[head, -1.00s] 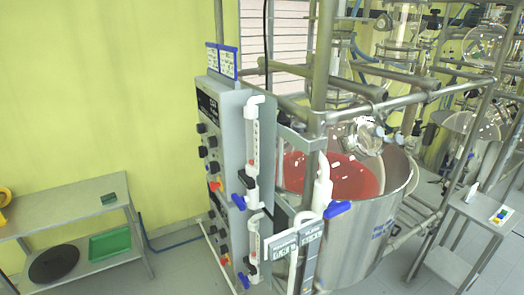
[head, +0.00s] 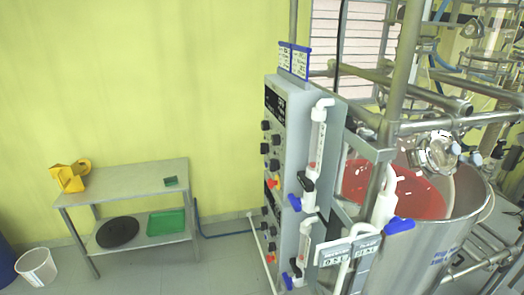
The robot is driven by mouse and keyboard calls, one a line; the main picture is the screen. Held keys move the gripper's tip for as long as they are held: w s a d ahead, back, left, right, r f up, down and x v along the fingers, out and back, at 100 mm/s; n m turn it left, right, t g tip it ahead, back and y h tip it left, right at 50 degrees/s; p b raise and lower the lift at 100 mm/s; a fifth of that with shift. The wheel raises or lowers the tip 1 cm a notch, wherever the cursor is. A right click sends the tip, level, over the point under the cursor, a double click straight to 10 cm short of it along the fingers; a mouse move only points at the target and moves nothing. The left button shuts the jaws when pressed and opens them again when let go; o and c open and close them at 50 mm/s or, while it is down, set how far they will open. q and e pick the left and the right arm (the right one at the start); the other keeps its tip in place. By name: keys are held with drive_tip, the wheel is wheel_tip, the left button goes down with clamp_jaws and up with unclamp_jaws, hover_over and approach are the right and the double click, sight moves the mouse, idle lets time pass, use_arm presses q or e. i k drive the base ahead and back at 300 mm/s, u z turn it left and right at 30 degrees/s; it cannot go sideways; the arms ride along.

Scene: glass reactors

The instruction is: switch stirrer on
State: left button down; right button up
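A grey control cabinet (head: 289,135) stands right of centre in the head view, seen at an angle. Its narrow front carries a dark display (head: 275,103), several black knobs (head: 275,164) and red-orange knobs (head: 273,183). A second dark panel with similar knobs sits lower down. I cannot tell which control belongs to the stirrer. To its right, a steel vessel (head: 412,255) holds red liquid (head: 418,194). Neither of my grippers shows in this view.
A steel side table (head: 130,183) stands at the left with a yellow object (head: 70,176) on top and a green tray (head: 166,223) below. A white bucket (head: 36,267) is at the lower left. Metal pipes frame the vessel.

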sight(264, 147)
drive_tip(key=u, duration=0.5)
drive_tip(key=k, duration=0.55)
drive_tip(key=u, duration=1.2)
drive_tip(key=i, duration=1.2)
drive_tip(key=z, duration=0.8)
drive_tip(key=i, duration=0.55)
drive_tip(key=z, duration=0.55)
